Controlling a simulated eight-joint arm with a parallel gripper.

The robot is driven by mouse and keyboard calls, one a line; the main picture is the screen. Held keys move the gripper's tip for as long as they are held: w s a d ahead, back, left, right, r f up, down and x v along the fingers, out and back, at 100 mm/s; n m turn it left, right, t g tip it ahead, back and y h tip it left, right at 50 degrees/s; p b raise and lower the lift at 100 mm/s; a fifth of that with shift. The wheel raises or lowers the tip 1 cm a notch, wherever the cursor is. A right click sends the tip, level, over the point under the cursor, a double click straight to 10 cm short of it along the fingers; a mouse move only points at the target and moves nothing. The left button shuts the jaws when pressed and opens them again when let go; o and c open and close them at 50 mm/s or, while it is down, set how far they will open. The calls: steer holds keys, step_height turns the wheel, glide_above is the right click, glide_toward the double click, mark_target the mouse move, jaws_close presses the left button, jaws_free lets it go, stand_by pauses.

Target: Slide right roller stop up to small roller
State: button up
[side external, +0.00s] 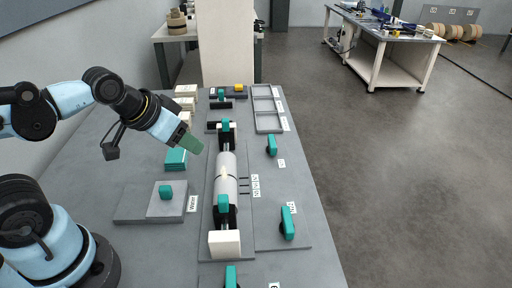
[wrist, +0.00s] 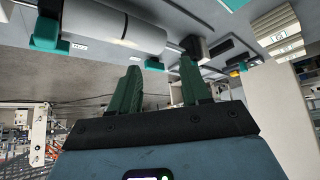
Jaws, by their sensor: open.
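A pale grey roller (side external: 227,182) lies on a shaft along a grey base plate, with a black, teal-topped roller stop at each end. One stop (side external: 226,132) is at the far end, the other (side external: 223,208) at the near end; I cannot tell for sure which is called right. The near stop appears close to the roller end; a short bare shaft shows by the far stop. My gripper (side external: 190,143) is open and empty, above and left of the roller's far part. In the wrist view its green fingers (wrist: 160,82) are apart, with the roller (wrist: 115,25) beyond them.
A white block (side external: 224,243) sits at the shaft's near end. Teal handles (side external: 272,146) and (side external: 288,222) stand right of the roller. A teal block (side external: 176,159) and a plate with a teal knob (side external: 166,192) are left. A grey compartment tray (side external: 254,108) is at the back.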

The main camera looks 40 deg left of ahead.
step_height(320, 180, up, 6)
steer(key=n+g, duration=0.7)
steer(key=n, duration=0.2)
glide_above(225, 119)
step_height(225, 119, down, 12)
steer(key=shift+d+f, duration=0.1)
steer(key=shift+f, duration=0.05)
